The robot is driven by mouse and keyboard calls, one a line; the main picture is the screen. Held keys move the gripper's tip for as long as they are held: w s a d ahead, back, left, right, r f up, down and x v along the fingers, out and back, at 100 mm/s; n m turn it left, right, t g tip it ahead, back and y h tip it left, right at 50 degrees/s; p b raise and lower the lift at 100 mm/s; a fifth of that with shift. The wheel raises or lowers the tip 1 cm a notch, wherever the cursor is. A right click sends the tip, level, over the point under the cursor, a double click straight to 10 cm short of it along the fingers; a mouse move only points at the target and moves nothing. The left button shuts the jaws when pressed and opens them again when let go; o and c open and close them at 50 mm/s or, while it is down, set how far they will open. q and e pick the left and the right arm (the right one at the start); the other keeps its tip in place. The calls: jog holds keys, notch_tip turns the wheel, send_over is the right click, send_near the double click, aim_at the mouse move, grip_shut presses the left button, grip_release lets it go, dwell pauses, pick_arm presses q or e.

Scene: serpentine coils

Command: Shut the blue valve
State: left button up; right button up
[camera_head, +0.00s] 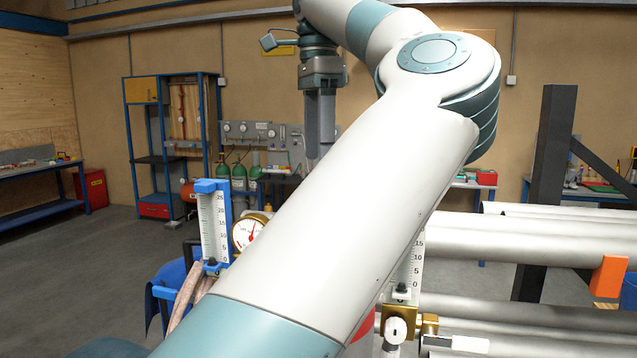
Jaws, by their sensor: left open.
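A flowmeter with a blue frame (227,205) and a white scale stands upright left of centre. A small blue fitting (214,266) sits at its foot; it may be the blue valve, but it is too small to tell which way it is turned. My left gripper (320,150) hangs pointing down above and to the right of the blue-framed flowmeter, apart from it. It is open, with nothing seen in it. My left arm crosses the middle of the view and hides much behind it. My right gripper is not in view.
A round pressure gauge (247,234) stands right beside the blue frame. A second scale (411,262), with a brass block and white knob (396,330) below, is partly behind my arm. Large grey pipes (500,240) and a dark post (551,150) fill the right.

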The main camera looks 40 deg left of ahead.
pick_arm(q)
jog(key=shift+s+f, duration=0.1)
jog(key=shift+f, duration=2.6)
jog(key=shift+c, duration=0.5)
jog(key=c, duration=1)
